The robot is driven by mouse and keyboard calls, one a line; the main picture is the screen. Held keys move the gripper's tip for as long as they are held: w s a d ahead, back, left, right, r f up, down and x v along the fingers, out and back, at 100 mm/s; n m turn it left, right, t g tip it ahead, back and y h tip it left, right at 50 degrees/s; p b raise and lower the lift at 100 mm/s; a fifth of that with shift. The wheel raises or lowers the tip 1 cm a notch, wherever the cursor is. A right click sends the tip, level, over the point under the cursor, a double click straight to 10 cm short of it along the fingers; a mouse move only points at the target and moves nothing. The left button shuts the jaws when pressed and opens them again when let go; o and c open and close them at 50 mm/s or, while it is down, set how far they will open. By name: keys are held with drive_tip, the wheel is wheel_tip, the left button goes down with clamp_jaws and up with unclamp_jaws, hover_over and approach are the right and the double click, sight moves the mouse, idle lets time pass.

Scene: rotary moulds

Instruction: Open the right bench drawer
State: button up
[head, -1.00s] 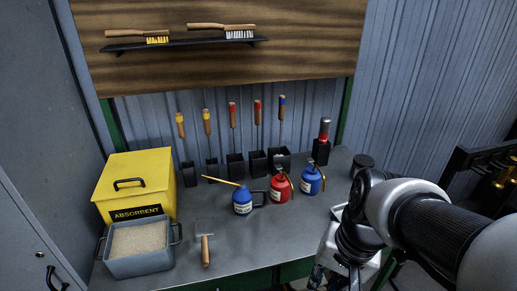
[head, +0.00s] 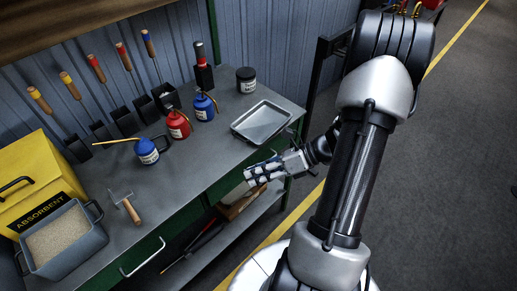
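The bench (head: 190,150) has a grey top and green drawer fronts along its front edge. The right bench drawer (head: 226,184) shows as a green front under the right part of the top, mostly hidden behind my gripper. I cannot make out its handle or any gap. My gripper (head: 257,174) is in front of this drawer, pointing left, just below the top's edge. Its fingers are too small to show whether they are open or touching anything. A left drawer has a pale bar handle (head: 143,257) and looks closed.
A lower shelf (head: 222,237) holds long tools. Open floor (head: 450,180) lies right.

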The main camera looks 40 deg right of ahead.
drive_tip(key=s+d+f+m+t+h+p, duration=0.1)
drive_tip(key=s+d+f+m+t+h, duration=0.25)
drive_tip(key=d+f+m, duration=0.5)
drive_tip(key=s+d+f+m+t+h+p, duration=0.1)
drive_tip(key=s+d+f+m+t+h, duration=0.35)
drive_tip(key=m, duration=0.75)
drive_tip(key=shift+h, duration=0.4)
drive_tip(key=x, duration=0.6)
drive_tip(key=b+x, duration=0.1)
drive_tip(key=x, duration=0.5)
drive_tip(key=d+r+b+x, duration=0.1)
drive_tip(key=x, duration=0.5)
drive_tip(key=shift+w, duration=0.3)
drive_tip(key=shift+c, duration=0.2)
clamp_jaws()
